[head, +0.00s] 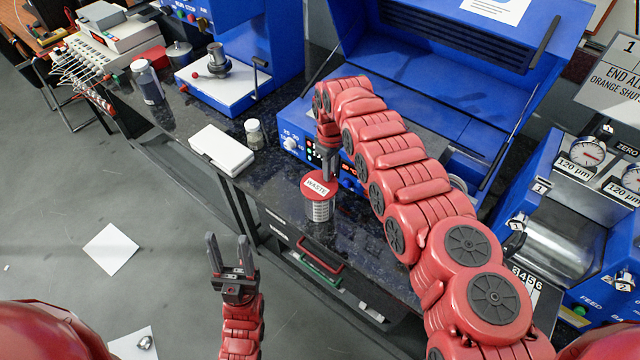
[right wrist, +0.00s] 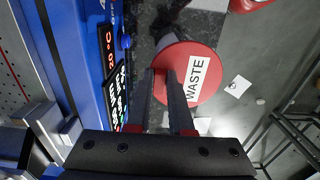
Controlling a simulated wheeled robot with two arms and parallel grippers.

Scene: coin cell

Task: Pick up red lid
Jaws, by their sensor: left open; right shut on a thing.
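The red lid (head: 319,186) is round with a white WASTE label and shows directly above a ribbed metal-looking jar (head: 320,210) on the dark counter. I cannot tell whether the lid touches the jar. My right gripper (head: 329,178) points down at the lid and is shut on it. In the right wrist view the two fingers (right wrist: 163,78) overlap the red lid (right wrist: 205,60), beside the label; the exact contact is hard to see. My left gripper (head: 230,240) is open and empty, in front of the counter over the floor.
The blue machine (head: 290,125) with its raised lid stands right behind the jar. A white box (head: 221,150) and a small glass jar (head: 254,134) are on the counter to the left. A red drawer handle (head: 320,255) is below the counter edge.

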